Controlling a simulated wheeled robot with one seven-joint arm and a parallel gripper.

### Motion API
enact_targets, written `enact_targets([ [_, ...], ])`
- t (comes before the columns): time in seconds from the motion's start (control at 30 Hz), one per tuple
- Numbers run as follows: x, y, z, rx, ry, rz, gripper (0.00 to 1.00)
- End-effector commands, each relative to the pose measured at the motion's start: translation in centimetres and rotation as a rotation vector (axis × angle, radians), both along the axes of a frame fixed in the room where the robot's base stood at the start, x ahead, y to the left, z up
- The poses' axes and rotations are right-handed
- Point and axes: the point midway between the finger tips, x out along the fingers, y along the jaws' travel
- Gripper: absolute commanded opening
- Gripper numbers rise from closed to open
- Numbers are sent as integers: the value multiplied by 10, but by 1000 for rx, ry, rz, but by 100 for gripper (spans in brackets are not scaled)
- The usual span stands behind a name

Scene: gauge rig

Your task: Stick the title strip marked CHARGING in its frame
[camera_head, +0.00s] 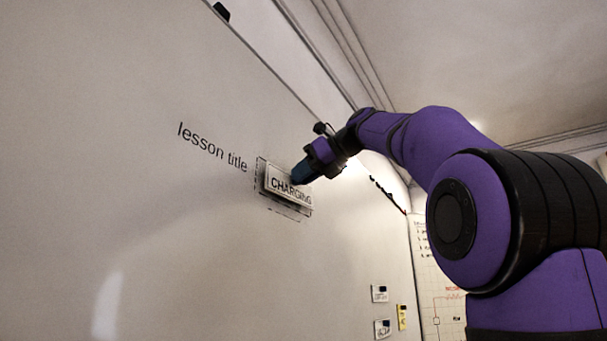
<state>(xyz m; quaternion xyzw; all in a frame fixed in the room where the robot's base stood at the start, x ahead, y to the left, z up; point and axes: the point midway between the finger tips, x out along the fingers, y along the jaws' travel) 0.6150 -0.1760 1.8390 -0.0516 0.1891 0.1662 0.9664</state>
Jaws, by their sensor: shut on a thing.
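The title strip marked CHARGING (287,190) is a pale plate with dark letters. It is at the whiteboard, over the dashed frame (258,172) to the right of the printed words "lesson title" (212,147). The dashed outline shows at the strip's left side and below it, so the strip sits a little up and to the right within it. A dark shadow edges the strip; I cannot tell whether it touches the board. My gripper (300,173) is shut on the strip at its upper right. The fingertips cover part of the strip's top edge.
The whiteboard (120,200) is bare to the left and below. Small cards with dark magnets (380,293) hang at the lower right, beside a yellow card (402,317). A dark object (221,11) sits at the board's top edge. A chart (436,270) hangs beyond.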

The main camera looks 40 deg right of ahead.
Motion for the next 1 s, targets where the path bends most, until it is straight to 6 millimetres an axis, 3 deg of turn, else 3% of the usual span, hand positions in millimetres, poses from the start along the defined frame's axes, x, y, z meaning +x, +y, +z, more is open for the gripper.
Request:
enact_targets([
  [1.0,10,4,0,0,0,0,0],
])
